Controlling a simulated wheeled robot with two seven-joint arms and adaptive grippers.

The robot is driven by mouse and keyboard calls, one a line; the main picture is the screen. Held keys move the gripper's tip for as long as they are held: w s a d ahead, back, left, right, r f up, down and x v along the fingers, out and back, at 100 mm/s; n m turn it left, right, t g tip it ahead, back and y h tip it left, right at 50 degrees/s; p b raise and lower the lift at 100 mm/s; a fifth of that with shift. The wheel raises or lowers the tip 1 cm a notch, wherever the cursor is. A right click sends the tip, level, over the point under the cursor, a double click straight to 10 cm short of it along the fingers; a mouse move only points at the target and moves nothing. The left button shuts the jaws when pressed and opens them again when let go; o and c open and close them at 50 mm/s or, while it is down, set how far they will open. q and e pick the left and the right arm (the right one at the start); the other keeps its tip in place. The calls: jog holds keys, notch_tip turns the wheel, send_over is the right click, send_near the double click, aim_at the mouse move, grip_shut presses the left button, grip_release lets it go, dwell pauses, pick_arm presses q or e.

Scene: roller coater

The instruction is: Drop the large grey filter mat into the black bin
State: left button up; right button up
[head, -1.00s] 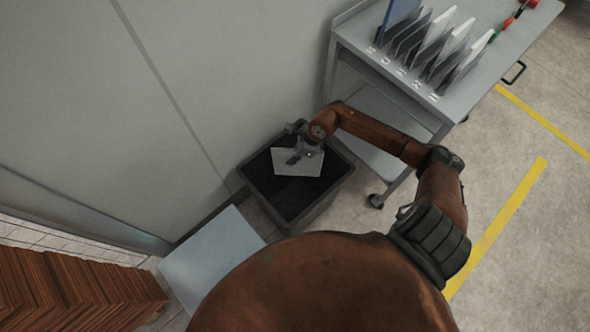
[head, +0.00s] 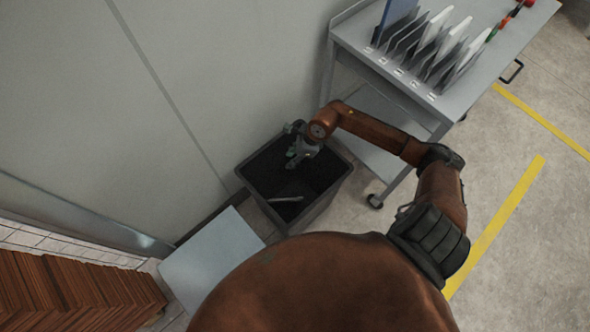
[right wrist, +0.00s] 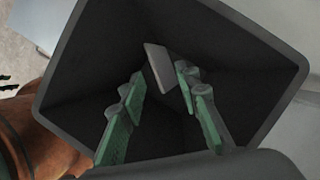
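The grey filter mat (head: 286,199) is inside the black bin (head: 318,207), seen nearly edge-on in the head view. In the right wrist view the mat (right wrist: 159,67) appears as a pale tilted plate, apart from the fingers and deeper in the bin (right wrist: 62,62). Whether it rests on the bin's floor or is still falling cannot be told. My right gripper (head: 295,160) is over the bin's opening, pointing down. In the right wrist view its green fingers (right wrist: 162,95) are spread with a gap between them, open and empty. My left gripper is not in view.
A grey cart (head: 447,100) with several upright plates (head: 425,45) stands to the right of the bin. A wall (head: 150,110) is close behind the bin. A pale flat panel (head: 210,262) and a brown ridged stack (head: 70,292) are at lower left.

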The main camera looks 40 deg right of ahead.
jog(key=v, duration=1.1)
jog(key=shift+r, duration=0.15)
jog(key=shift+s, duration=0.1)
